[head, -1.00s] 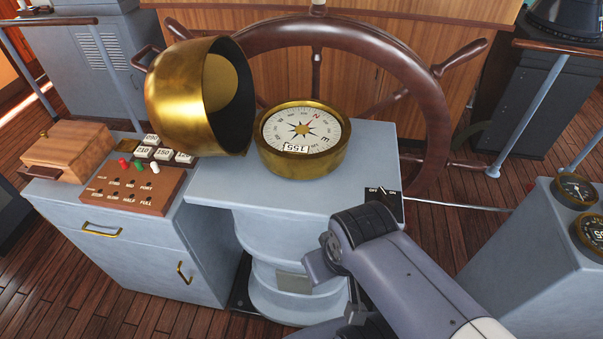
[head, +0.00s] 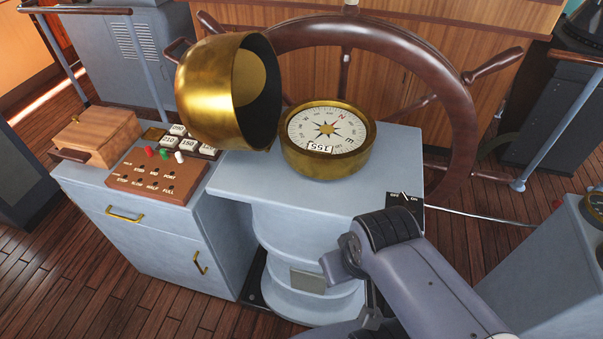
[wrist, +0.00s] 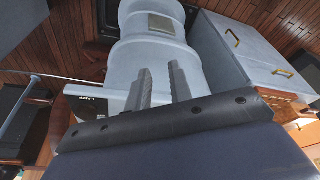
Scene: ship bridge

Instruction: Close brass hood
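The brass hood (head: 212,95) is tipped open to the left of the compass in the head view. Its dark hollow inside faces right. The round brass compass (head: 328,140) lies uncovered on top of the pale blue pedestal (head: 240,182), its white dial showing. My arm reaches in from the lower right, in front of the pedestal. My gripper (wrist: 158,78) shows in the wrist view with its two grey fingers apart and nothing between them. It points towards the pedestal, away from the hood. The hood cannot be made out in the wrist view.
A wooden steering wheel (head: 455,85) stands close behind the compass. A cabinet (head: 150,235) on the left bears a wooden box (head: 100,135) and a switch panel (head: 150,185). A small on/off switch (head: 405,202) is at the pedestal's right corner. Another console (head: 560,265) stands at right.

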